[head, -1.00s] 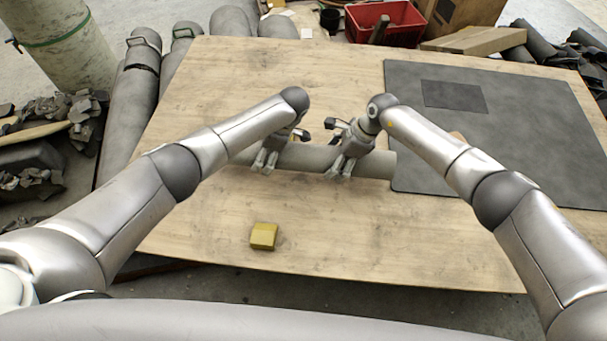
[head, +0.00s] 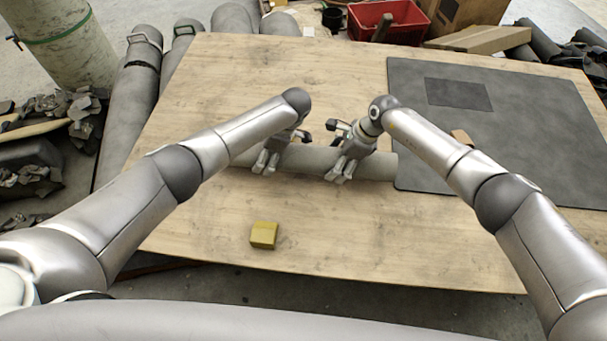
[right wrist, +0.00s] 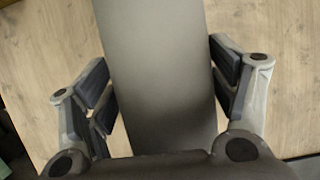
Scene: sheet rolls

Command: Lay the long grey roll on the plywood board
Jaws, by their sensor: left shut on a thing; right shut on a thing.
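The long grey roll (head: 308,159) lies crosswise over the middle of the plywood board (head: 190,225); whether it touches the board or is just above it I cannot tell. My left gripper (head: 266,164) is shut on its left part. My right gripper (head: 341,172) is shut on it further right, short of the right end. In the right wrist view the roll (right wrist: 160,75) runs between the two fingers of my right gripper (right wrist: 165,90), with pale wood on both sides. My left forearm partly covers the roll's left end.
A dark grey mat (head: 530,140) with a smaller dark sheet (head: 459,94) covers the board's right side, close to the roll's right end. A yellow block (head: 263,235) sits near the front edge. A red crate (head: 405,28) and several grey rolls stand beyond the board. The front is mostly clear.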

